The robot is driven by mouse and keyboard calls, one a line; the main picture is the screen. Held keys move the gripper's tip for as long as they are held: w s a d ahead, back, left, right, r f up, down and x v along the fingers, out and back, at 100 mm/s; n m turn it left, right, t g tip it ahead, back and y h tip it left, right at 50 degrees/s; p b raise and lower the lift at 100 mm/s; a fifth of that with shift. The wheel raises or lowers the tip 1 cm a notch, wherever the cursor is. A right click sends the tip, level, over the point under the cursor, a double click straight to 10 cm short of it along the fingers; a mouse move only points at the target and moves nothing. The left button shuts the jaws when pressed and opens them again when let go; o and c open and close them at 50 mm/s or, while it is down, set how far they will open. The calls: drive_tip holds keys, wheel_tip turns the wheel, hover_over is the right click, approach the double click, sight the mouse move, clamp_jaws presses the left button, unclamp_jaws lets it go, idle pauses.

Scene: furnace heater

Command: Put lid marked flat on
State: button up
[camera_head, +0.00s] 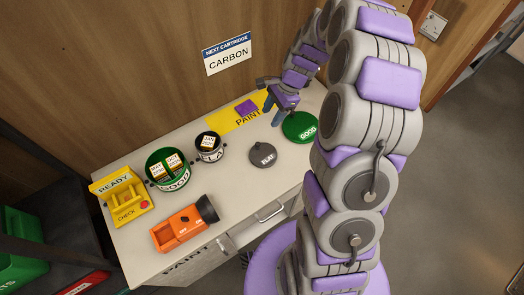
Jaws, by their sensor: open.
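The lid marked FLAT (262,154) is dark grey with a small knob and lies on the white table in front of my gripper. A small dark pot (209,156) with a partly readable label stands to its left; it has no lid on, and white cards show inside. My gripper (278,112) is open at the back right of the table, above the yellow PAINT mat's right end and behind the grey lid. It appears empty. A green lid marked GOOD (300,127) lies to its right, partly behind my arm.
A larger green pot (168,181) with cards in it stands left of the dark pot. A yellow READY/CHECK stand (125,202) is at the far left. An orange torch-like tool (181,228) lies at the front. A purple block (246,107) sits on the yellow mat (222,124).

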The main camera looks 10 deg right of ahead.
wheel_tip(320, 180, down, 4)
drive_tip(key=w+d+m, duration=0.2)
drive_tip(key=w+d, duration=0.1)
drive_tip(key=b, duration=0.3)
approach(258, 143)
drive_tip(key=shift+m, duration=0.3)
drive_tip(key=x, duration=0.9)
drive_tip(key=shift+s, duration=0.1)
drive_tip(key=shift+c, duration=0.4)
clamp_jaws()
